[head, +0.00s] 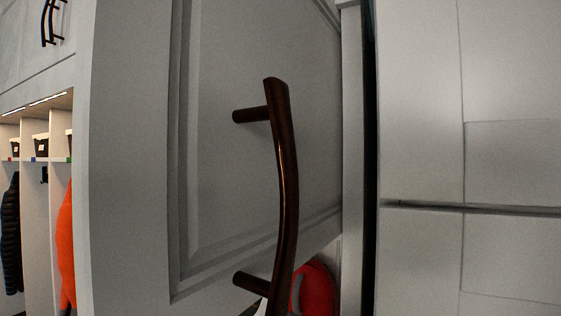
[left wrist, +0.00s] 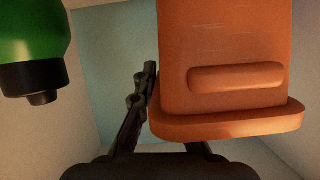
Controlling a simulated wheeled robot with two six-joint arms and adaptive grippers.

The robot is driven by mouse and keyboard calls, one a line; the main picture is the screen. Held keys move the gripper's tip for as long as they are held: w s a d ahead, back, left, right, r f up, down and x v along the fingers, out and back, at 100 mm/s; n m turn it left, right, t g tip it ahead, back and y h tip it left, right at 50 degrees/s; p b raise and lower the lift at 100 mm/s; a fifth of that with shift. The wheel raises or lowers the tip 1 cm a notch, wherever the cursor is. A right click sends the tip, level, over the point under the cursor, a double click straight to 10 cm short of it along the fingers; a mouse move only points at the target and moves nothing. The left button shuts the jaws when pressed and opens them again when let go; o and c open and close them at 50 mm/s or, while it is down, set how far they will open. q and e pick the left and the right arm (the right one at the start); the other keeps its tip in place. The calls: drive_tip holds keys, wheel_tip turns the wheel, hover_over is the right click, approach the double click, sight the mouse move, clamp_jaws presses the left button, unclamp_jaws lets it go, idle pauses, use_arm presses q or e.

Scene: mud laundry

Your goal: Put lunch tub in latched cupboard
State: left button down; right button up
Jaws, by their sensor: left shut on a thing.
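An orange tub (left wrist: 225,55) with a raised bar on its side and a wide rim fills the upper right of the left wrist view. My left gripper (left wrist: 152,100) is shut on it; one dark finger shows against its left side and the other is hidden. The tub is inside a pale-walled space (left wrist: 115,60); whether it rests on a surface cannot be told. In the head view a grey panelled cupboard door (head: 225,180) with a dark curved handle (head: 288,190) fills the middle, very close. Neither gripper shows in the head view.
A green bottle with a black cap (left wrist: 32,45) is left of the tub, apart from it. A red object (head: 315,288) shows partly below the door. Grey cabinet fronts (head: 420,110) stand at right. Cubbies with hanging coats (head: 66,245) are at far left.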

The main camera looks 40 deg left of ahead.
use_arm(q)
drive_tip(key=shift+w+a+f, duration=0.1)
drive_tip(key=shift+f, duration=0.3)
drive_tip(key=f, duration=0.3)
drive_tip(key=shift+w+f, duration=0.15)
drive_tip(key=shift+w, duration=0.1)
drive_tip(key=c, duration=1.8)
unclamp_jaws()
drive_tip(key=shift+o, duration=1.7)
drive_tip(key=shift+w, duration=0.2)
drive_tip(key=b+v, duration=0.3)
drive_tip(key=v, duration=0.6)
drive_tip(key=shift+b+v, duration=1.55)
drive_tip(key=shift+b, duration=0.4)
